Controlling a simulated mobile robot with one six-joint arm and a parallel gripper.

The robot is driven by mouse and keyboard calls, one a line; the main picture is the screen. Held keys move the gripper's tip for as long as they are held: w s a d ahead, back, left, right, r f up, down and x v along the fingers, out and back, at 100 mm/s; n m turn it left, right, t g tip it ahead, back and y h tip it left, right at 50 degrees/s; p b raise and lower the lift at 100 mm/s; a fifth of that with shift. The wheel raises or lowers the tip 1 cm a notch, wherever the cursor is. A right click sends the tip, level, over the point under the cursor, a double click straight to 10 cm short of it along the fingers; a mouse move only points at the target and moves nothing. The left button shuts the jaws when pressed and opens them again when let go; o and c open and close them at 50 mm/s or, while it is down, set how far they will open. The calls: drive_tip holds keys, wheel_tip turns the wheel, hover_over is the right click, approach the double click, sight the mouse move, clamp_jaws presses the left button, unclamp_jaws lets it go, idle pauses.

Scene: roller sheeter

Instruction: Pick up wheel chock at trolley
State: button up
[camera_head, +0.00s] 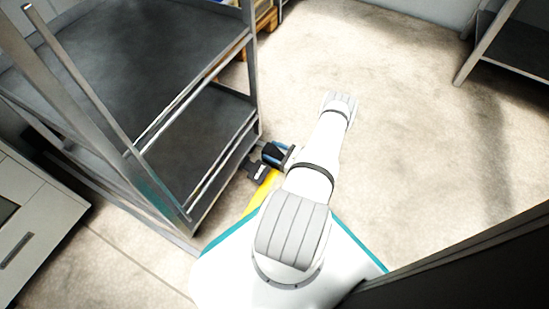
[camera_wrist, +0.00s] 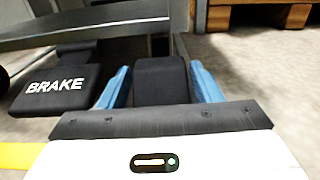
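A black block, which looks like the wheel chock (camera_wrist: 161,80), sits low beside the trolley's corner post. My gripper (camera_wrist: 160,84) has its two blue fingers on either side of it, with a narrow gap showing at each side. The gripper is open around the block, and I cannot tell whether the fingertips touch it. In the head view my gripper (camera_head: 277,153) is low by the near right corner of the grey metal trolley (camera_head: 200,140). The chock is hard to make out there. The trolley's lower edge (camera_wrist: 90,32) crosses the wrist view.
A black BRAKE pedal (camera_wrist: 56,87) lies left of my gripper; it also shows in the head view (camera_head: 257,169). A yellow strip (camera_head: 262,192) runs on the floor near it. A wooden pallet (camera_wrist: 262,14) is behind. The floor (camera_head: 420,130) to the right is clear.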

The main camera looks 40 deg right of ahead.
drive_tip(key=c, duration=1)
